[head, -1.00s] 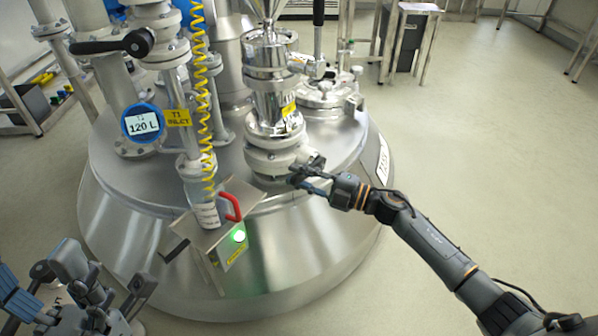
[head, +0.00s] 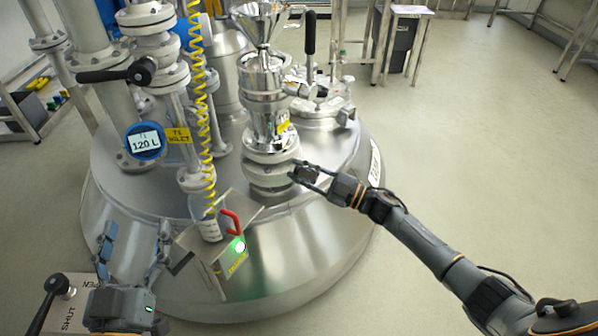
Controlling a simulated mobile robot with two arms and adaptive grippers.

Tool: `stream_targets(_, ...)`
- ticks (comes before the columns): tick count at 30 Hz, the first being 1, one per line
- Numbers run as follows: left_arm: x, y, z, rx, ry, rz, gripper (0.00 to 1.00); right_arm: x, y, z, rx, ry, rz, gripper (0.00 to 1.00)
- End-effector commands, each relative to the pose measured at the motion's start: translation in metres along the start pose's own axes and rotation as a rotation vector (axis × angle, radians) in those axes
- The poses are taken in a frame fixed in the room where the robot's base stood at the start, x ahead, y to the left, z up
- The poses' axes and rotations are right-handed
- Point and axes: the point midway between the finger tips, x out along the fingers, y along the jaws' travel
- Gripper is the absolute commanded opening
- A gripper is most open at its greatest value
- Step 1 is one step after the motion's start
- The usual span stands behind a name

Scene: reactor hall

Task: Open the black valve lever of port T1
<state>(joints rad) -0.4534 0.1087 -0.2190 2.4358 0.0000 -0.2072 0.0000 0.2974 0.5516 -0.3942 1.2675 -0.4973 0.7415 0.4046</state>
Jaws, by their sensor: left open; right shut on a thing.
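A black lever (head: 112,75) lies roughly level on the white valve of the pipe with the yellow T1 INLET tag (head: 179,136), its handle pointing left. Another black lever (head: 308,34) stands upright by the steel funnel port (head: 264,95). My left gripper (head: 135,235) is open and empty at the lower left, fingers pointing up, in front of the vessel and well below the level lever. My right gripper (head: 311,176) is shut on a small dark block (head: 303,174) beside the lower flange of the funnel port. I cannot tell whether the block is attached there.
A blue gauge (head: 144,141) reads T1 120 L. A steel box (head: 213,236) with a red handle and green light stands right of my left gripper. A yellow coiled hose (head: 205,120) hangs by the pipe.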

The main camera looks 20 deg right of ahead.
Motion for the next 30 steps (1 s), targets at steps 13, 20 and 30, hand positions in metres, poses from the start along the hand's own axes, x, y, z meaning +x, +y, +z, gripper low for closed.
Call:
stream_targets(13, -0.047, -0.015, 0.096, 0.008, -0.609, -0.036, 0.71, -0.001, 0.035, 0.003, 0.312, -0.001, 0.073, 0.0)
stream_targets(20, -0.08, -0.02, 0.123, 0.007, -0.819, -0.05, 0.71, -0.003, 0.051, 0.011, 0.493, -0.001, 0.113, 0.0)
stream_targets(30, -0.102, -0.023, 0.136, 0.005, -0.942, -0.057, 0.71, -0.005, 0.064, 0.021, 0.658, 0.0, 0.15, 0.0)
